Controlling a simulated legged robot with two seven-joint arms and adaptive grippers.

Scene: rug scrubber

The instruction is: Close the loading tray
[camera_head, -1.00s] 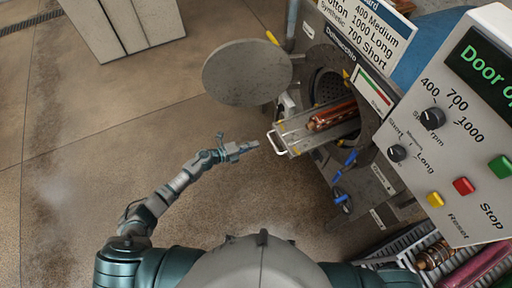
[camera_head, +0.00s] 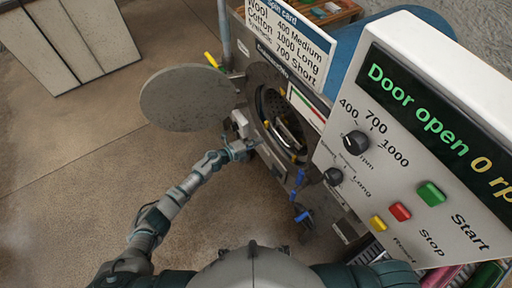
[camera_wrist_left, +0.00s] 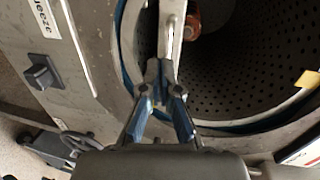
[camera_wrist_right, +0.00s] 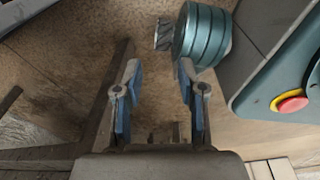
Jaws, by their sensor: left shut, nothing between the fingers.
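The loading tray (camera_wrist_left: 174,28) is a narrow grey piece at the mouth of the drum, and it sits largely inside the machine. A copper-coloured roll (camera_wrist_left: 193,24) shows just beyond it in the left wrist view. The perforated drum (camera_wrist_left: 235,65) is dark inside. My left gripper (camera_head: 244,148) is at the front of the opening, with its blue-padded fingers (camera_wrist_left: 162,72) shut and empty against or very near the tray's front end; exact contact is unclear. My right gripper (camera_wrist_right: 158,68) is open and empty, away from the tray, and outside the head view.
The round door (camera_head: 190,98) hangs open left of the drum opening. The control panel (camera_head: 420,140) at right reads "Door open". Blue-handled valves (camera_head: 302,215) stick out below the opening. A pale cabinet (camera_head: 75,40) stands back left. The floor at left is clear.

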